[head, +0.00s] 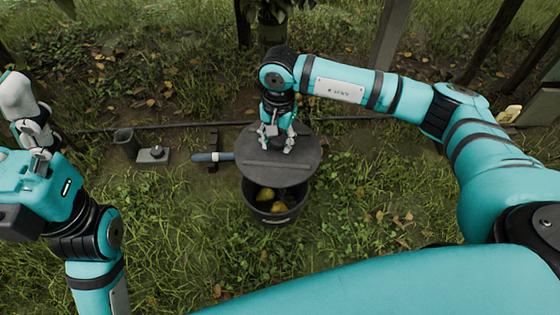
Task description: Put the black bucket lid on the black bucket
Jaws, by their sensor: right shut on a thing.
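The black bucket (273,212) stands on the grass in the middle of the head view, with a few yellowish pears (266,194) inside. The round black bucket lid (280,172) is over the bucket's far part, and the near part of the opening shows uncovered. I cannot tell whether the lid touches the rim. My right gripper (278,146) is above the lid's far half, shut on the lid, with its fingers at the lid's top. My left arm is folded at the left edge, and its gripper (38,142) points upward there, far from the bucket; its jaw opening is unclear.
A tool with a blue handle (212,157) lies left of the bucket. A small dark cup (126,140) and a grey box-like item (153,155) stand further left. A thin dark pipe crosses behind. Posts and a potted plant (271,28) are at the back. Grass in front is free.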

